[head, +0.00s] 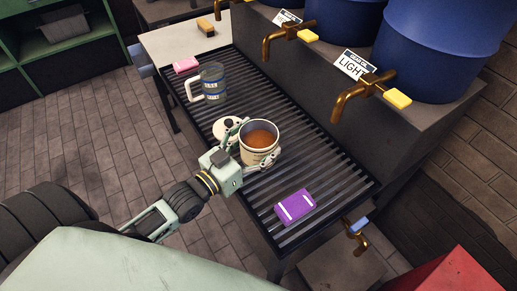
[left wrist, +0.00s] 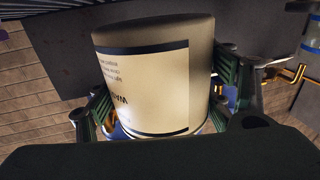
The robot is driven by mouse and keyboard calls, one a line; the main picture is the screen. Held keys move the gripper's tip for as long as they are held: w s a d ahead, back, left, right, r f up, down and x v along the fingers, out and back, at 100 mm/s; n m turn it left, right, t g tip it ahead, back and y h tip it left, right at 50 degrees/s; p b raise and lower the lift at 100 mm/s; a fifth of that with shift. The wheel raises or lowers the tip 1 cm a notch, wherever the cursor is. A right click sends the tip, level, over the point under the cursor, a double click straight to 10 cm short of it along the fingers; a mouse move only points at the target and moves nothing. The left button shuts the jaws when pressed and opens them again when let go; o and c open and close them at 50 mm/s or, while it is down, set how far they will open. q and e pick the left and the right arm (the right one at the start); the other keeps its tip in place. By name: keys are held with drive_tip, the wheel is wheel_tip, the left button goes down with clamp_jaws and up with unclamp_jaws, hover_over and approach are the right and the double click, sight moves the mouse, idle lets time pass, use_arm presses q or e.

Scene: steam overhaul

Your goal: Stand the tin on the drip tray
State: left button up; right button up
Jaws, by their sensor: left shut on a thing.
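The tin (head: 259,137) is a cream can with a dark-banded label and orange-brown contents. It stands upright over the slatted black drip tray (head: 318,158). I cannot tell whether its base touches the slats. My left gripper (head: 248,146) is shut on the tin, with a finger on each side of its wall. In the left wrist view the tin (left wrist: 150,75) fills the middle between the fingers (left wrist: 170,95), its label upside down. My right gripper is not in view.
A purple packet (head: 295,206) lies on the tray nearer the front right.

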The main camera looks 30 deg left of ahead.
sight(271, 140)
use_arm(q)
drive_tip(key=shift+d+f, duration=0.1)
drive_tip(key=shift+f, duration=1.4)
drive_tip(key=shift+f, duration=0.1)
drive_tip(key=o, duration=1.7)
drive_tip(key=shift+f, duration=0.1)
drive_tip(key=shift+s, duration=0.1)
drive_tip(key=p+v, duration=0.3)
drive_tip(key=v, duration=0.7)
drive_tip(key=shift+s, duration=0.25)
drive_tip(key=shift+s+a+p, duration=0.3)
drive_tip(key=shift+s+p, duration=0.1)
drive_tip(key=shift+s, duration=0.25)
